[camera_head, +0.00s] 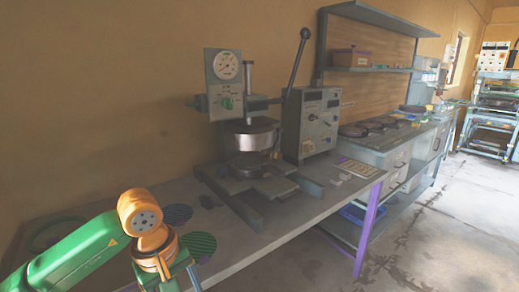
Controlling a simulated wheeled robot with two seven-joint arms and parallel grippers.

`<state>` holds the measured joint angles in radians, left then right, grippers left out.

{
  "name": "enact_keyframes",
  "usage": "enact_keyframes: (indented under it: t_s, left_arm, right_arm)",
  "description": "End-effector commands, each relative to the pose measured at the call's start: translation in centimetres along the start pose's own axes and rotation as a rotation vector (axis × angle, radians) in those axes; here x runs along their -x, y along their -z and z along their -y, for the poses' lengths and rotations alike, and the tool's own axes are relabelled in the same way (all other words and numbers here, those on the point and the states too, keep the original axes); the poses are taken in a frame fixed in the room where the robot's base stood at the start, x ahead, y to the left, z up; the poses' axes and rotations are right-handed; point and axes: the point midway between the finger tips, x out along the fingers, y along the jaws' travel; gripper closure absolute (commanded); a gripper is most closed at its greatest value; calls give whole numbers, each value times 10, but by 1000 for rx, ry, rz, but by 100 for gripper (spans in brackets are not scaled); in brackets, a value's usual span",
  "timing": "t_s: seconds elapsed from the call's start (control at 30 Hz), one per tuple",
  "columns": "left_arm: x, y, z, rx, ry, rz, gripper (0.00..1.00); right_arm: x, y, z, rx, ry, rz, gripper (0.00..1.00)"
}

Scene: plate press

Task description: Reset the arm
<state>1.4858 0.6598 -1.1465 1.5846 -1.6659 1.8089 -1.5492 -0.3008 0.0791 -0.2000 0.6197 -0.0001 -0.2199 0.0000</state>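My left arm, green with orange joints, comes in from the lower left, over the front-left part of the workbench. My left gripper (174,281) is at the bottom edge of the picture and partly cut off, so I cannot tell whether it is open or shut. It is apart from the plate press (250,140), which stands further back on the bench with a round dial gauge and a raised lever. No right arm or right gripper shows.
The grey workbench (262,235) holds a blue-grey disc (177,214) and a dark green ribbed disc (199,245) near my arm. A control box (312,125) stands right of the press. A shelved bench extends beyond. Open floor (440,230) lies at right.

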Motion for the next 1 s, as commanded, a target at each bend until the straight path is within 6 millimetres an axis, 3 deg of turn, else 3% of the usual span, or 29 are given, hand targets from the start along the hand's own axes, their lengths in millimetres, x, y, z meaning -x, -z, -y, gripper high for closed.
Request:
enact_keyframes:
  t_s: [0.27,0.37,0.4,0.47,0.53,0.63,0.67,0.73,0.83,0.93,1.0]
  left_arm:
    - [-29,-70,-56,309,-183,476,26]
    - [-30,-100,-92,602,-254,810,26]
    - [-29,-107,-110,780,-273,984,26]
    - [-30,-102,-135,1127,-279,1278,26]
    - [-55,-66,-148,1688,-227,1651,26]
    - [-122,-16,-122,2350,-123,1958,26]
    - [-144,-8,-108,-2392,88,-1911,26]
    - [-193,2,-72,-2211,23,-1609,26]
    - [-257,-3,-10,-1969,-24,-1247,26]
    - [-311,-28,56,-1741,-37,-936,26]
    - [-341,-55,103,-1585,-33,-740,26]
  right_arm:
    - [8,4,-1,0,-1,-6,21]
    - [13,4,-1,0,-1,-5,21]
    - [15,3,-1,0,-1,-4,21]
    - [20,3,-1,0,-1,-3,21]
    - [26,3,-1,0,-1,-2,21]
    - [30,3,-2,0,-2,-1,21]
    - [30,3,-2,0,-2,-1,21]
    - [32,4,-2,0,-2,-1,21]
    - [35,4,-2,1,-2,-1,21]
    - [37,4,-2,1,-2,0,21]
    - [39,4,-2,1,-2,0,21]
